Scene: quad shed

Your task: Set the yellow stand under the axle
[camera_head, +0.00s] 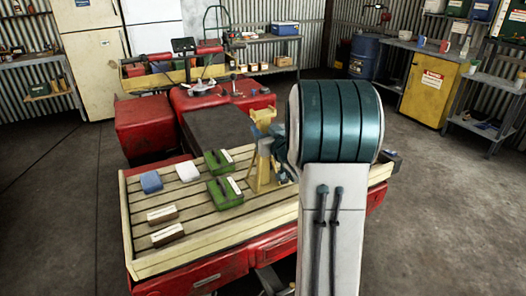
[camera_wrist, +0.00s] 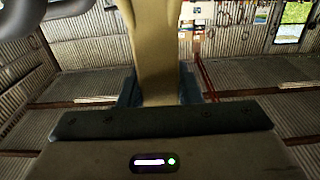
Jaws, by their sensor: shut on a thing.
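The yellow stand (camera_head: 261,176) is upright over the slatted wooden bed of the red vehicle, in the middle of the head view. It also fills the upper middle of the wrist view (camera_wrist: 158,45). My gripper (camera_wrist: 159,88) is shut on it, with one finger on each side. In the head view my gripper (camera_head: 268,146) is partly hidden behind my own arm. I cannot tell whether the stand's feet touch the slats. I cannot make out the axle in either view.
On the bed lie two green boxes (camera_head: 225,190), a blue block (camera_head: 151,182), a white block (camera_head: 188,171) and two brown blocks (camera_head: 163,215). The red vehicle body (camera_head: 205,97) is behind. Open concrete floor (camera_head: 445,210) lies to the right.

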